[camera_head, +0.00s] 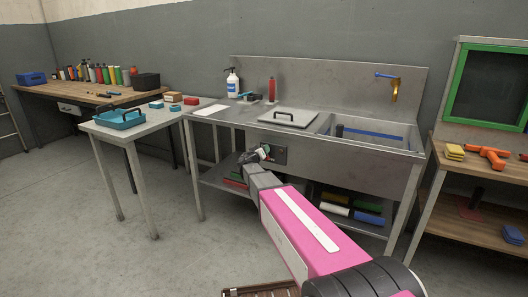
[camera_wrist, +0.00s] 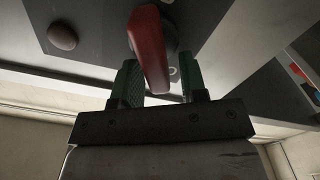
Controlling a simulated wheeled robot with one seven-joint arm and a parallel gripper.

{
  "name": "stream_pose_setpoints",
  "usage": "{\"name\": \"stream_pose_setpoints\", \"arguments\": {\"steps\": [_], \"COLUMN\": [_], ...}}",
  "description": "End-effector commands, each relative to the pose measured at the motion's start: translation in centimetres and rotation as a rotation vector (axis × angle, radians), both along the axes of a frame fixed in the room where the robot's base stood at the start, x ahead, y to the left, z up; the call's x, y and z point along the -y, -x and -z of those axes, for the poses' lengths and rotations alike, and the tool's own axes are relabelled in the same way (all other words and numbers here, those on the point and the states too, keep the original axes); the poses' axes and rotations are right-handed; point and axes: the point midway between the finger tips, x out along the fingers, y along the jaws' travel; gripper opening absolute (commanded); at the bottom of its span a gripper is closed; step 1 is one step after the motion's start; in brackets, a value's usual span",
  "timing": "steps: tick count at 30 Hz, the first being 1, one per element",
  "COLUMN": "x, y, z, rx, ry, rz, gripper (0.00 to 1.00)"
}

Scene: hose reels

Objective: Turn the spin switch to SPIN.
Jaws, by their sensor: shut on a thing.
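The spin switch (camera_wrist: 150,45) shows in the wrist view as a red lever handle on a dark grey panel (camera_wrist: 95,18). Its long end points down toward my gripper, slightly to the right. My gripper (camera_wrist: 158,82) has green-padded fingers, one on each side of the lever, and is shut on it. In the head view my gripper (camera_head: 257,154) is at the dark panel (camera_head: 280,154) on the front of the steel sink bench (camera_head: 310,158). A small pale mark shows beside the lever; I cannot read any SPIN label.
A round grey knob (camera_wrist: 62,36) sits on the panel left of the lever. The bench has a lidded cover (camera_head: 290,118) and a basin to its right. A side table (camera_head: 150,125) with a blue tray (camera_head: 121,119) stands left. The floor at left is clear.

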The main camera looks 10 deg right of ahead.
Motion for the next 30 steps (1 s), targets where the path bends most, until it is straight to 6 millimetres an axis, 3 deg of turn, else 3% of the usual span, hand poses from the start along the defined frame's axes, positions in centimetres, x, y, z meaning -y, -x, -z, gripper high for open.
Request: {"name": "stream_pose_setpoints", "arguments": {"steps": [30], "x": [-1.1], "y": [-0.7], "z": [2.2], "rx": [-0.535], "ry": [0.729], "rz": [0.0], "gripper": [0.15]}}
